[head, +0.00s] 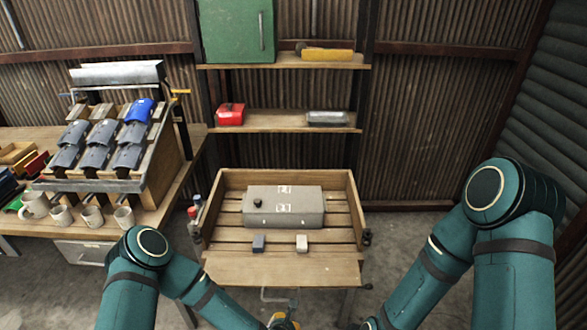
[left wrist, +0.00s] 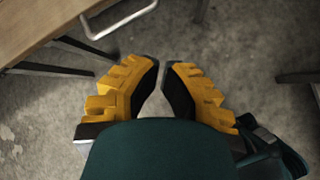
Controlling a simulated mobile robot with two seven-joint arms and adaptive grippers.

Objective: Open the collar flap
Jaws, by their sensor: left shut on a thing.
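I cannot make out a part that is clearly the collar flap. A grey box (head: 283,212) with a small black knob lies on the slatted wooden tray table (head: 282,270). My left gripper (head: 283,322) is cut off at the bottom of the head view, in front of the table. In the left wrist view its yellow fingers with dark pads (left wrist: 161,68) are drawn close together, tips nearly meeting, above the floor. What they hold cannot be made out. My right arm comes in from the right; its fingers are out of view.
A metal bar handle (left wrist: 118,22) hangs at the table's front. Several mugs (head: 92,217) and a tilted rack (head: 110,160) stand on the left bench. Floor right of the table is clear.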

